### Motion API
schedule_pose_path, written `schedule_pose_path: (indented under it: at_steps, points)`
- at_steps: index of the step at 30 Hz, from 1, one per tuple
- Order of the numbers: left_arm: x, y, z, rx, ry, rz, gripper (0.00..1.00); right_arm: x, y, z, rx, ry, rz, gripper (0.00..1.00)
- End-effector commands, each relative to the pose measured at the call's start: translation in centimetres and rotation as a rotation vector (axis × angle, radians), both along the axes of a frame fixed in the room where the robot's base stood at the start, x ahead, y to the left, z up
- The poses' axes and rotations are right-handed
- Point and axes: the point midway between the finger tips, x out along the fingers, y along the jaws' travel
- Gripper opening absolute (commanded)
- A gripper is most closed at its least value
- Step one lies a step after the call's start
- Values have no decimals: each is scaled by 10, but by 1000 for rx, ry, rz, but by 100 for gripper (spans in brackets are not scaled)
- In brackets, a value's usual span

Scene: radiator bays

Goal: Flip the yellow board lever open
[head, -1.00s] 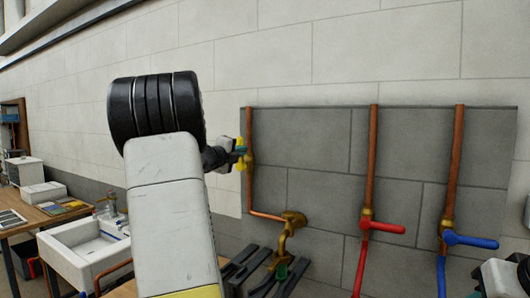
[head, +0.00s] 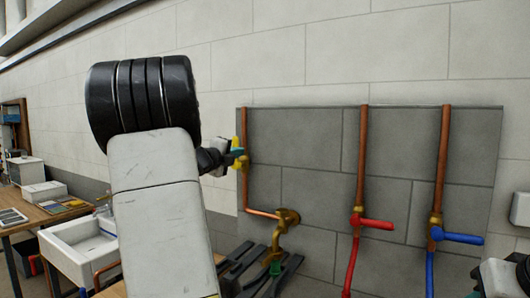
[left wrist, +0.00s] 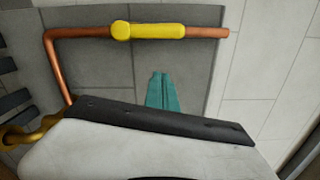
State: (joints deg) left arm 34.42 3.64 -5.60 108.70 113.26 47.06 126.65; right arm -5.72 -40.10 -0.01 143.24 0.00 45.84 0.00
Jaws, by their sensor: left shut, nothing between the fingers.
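The yellow lever (head: 236,142) is on the leftmost copper pipe of the grey board, partly hidden behind my left gripper (head: 240,153) in the head view. In the left wrist view the yellow lever (left wrist: 155,31) lies in line with its copper pipe (left wrist: 208,32), with its rounded pivot end at the left. My left gripper (left wrist: 163,92) has teal fingers, shut and empty. They point toward the lever, with a gap in the picture between tips and lever. In the head view the fingertips overlap the lever, so I cannot tell about contact there.
A red lever (head: 377,223) and a blue lever (head: 463,238) sit on pipes farther right on the grey board (head: 300,140). A brass fitting (head: 287,218) is below the yellow lever. A white sink (head: 72,252) and a wooden desk (head: 25,222) stand at left.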

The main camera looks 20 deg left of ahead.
Motion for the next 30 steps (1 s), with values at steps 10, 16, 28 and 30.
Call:
schedule_pose_path:
  at_steps: [10, 16, 28, 30]
  points:
    - [-50, 2, 0, 0, 0, 1, 0, 0, 0, 0, 0, 0, 0, 40]
    - [-56, 2, -1, -1, 1, 0, 0, 0, 0, 0, 0, 0, 0, 40]
    - [-55, 2, -1, 0, 1, 0, 0, 0, 0, 0, 0, 0, 0, 40]
    - [-55, -3, -1, 19, 4, -10, 0, 0, 0, 0, 0, 0, 0, 40]
